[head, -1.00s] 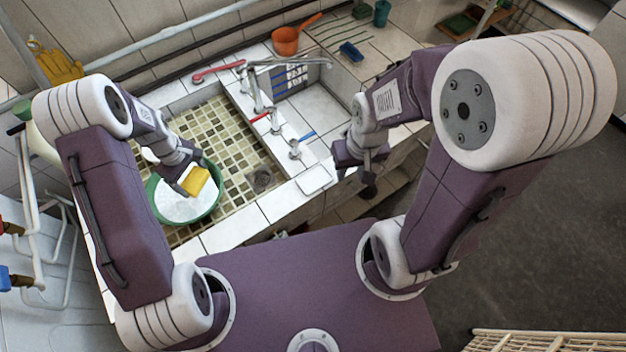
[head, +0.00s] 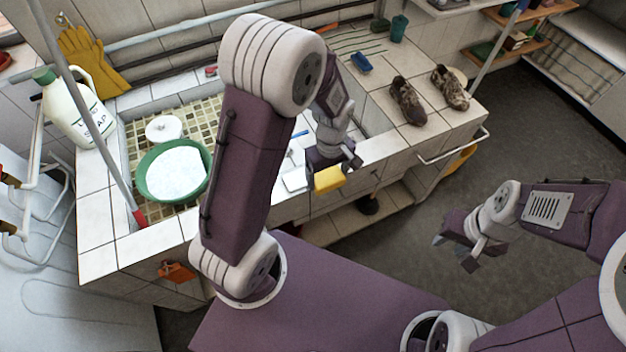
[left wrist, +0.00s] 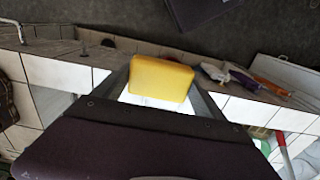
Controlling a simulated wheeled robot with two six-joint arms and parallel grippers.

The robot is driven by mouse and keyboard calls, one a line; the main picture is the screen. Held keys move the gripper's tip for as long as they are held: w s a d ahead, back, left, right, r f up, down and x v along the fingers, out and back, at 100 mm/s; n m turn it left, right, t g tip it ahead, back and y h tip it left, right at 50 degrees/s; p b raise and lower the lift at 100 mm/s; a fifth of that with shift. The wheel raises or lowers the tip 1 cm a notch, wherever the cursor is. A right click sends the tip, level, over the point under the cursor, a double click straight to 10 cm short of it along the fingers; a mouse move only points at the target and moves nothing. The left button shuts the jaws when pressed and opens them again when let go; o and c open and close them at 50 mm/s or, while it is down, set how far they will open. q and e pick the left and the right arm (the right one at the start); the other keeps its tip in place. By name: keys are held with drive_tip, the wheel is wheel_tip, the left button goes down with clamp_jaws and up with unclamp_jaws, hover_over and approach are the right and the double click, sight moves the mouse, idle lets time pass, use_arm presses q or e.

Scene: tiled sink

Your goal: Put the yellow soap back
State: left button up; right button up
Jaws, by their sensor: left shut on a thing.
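The yellow soap (head: 329,179) is a small block held in my left gripper (head: 334,168), near the front edge of the tiled counter in the head view. In the left wrist view the soap (left wrist: 161,79) sits between the fingers of the left gripper (left wrist: 160,82), which is shut on it, with white tile behind. My right gripper (head: 458,252) is over the dark floor at the right, away from the counter. Its finger gap is hard to judge.
A green basin (head: 150,192) with white contents stands in the mosaic sink. A white jug (head: 75,112) is at the left. A pair of shoes (head: 408,101), a blue brush (head: 356,60) and a dark green cup (head: 398,27) stand on the right counter.

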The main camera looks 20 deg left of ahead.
use_arm(q)
drive_tip(key=p, duration=0.2)
hover_over(300, 178)
wheel_tip(300, 178, down, 7)
drive_tip(key=shift+w+a+f, duration=0.1)
drive_tip(key=shift+w+a, duration=0.05)
drive_tip(key=f, duration=0.3)
drive_tip(key=shift+d, duration=0.2)
drive_tip(key=shift+f, duration=0.35)
drive_tip(key=shift+a+f, duration=0.1)
drive_tip(key=shift+f, duration=0.15)
drive_tip(key=o, duration=1.5)
